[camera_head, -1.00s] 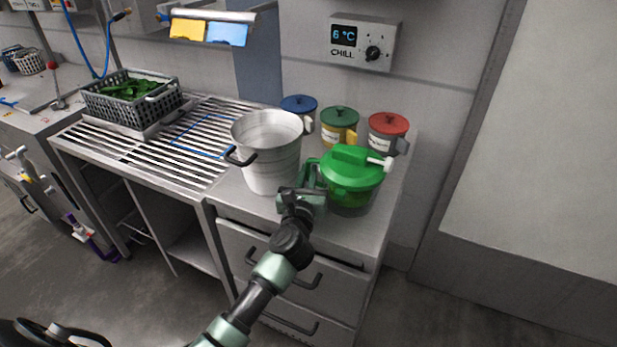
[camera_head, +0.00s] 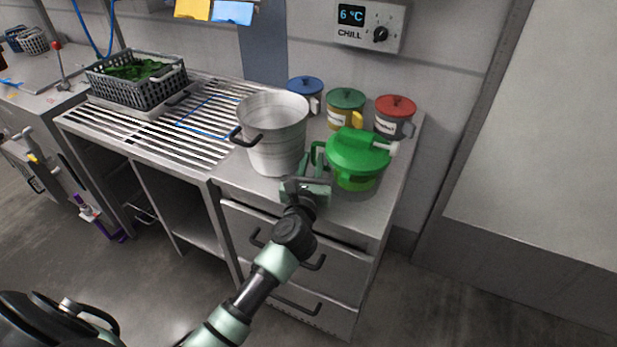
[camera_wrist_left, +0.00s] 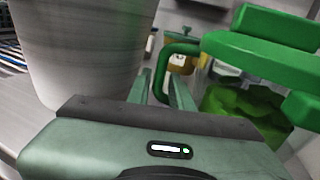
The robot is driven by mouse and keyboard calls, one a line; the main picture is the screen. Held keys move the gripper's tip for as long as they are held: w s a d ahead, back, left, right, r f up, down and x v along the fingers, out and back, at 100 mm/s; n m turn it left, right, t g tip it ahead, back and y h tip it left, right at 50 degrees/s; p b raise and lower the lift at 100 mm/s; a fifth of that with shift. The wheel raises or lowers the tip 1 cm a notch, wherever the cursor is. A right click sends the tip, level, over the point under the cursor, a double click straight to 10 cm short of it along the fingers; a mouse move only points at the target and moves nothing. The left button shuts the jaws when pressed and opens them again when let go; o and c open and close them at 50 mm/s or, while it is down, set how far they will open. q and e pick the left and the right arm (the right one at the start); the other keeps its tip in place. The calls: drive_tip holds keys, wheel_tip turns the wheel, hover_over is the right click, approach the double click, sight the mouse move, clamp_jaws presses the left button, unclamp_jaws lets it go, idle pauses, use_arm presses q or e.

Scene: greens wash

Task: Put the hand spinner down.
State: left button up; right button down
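The hand spinner (camera_head: 357,157) has a green lid with a crank on top and a see-through green bowl. It is upright at the counter's right front, right of the steel pot (camera_head: 275,135); whether its base touches the counter is hard to tell. My left gripper (camera_head: 316,178) is at its left side, with the fingers closed around the upright green handle. In the left wrist view the handle (camera_wrist_left: 179,48) runs down between the fingers (camera_wrist_left: 162,88), and leafy greens show inside the bowl (camera_wrist_left: 240,105). My right gripper is not in view.
Lidded blue (camera_head: 305,90), green (camera_head: 346,105) and red (camera_head: 394,113) containers stand behind the spinner. A grey crate of greens (camera_head: 138,82) is on the slatted drainboard at left. The counter (camera_head: 345,215) is bare in front of the spinner. A chill control box (camera_head: 369,25) is on the wall.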

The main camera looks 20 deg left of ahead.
use_arm(q)
drive_tip(key=v, duration=1)
drive_tip(key=shift+r+b, duration=0.1)
drive_tip(key=shift+b, duration=0.2)
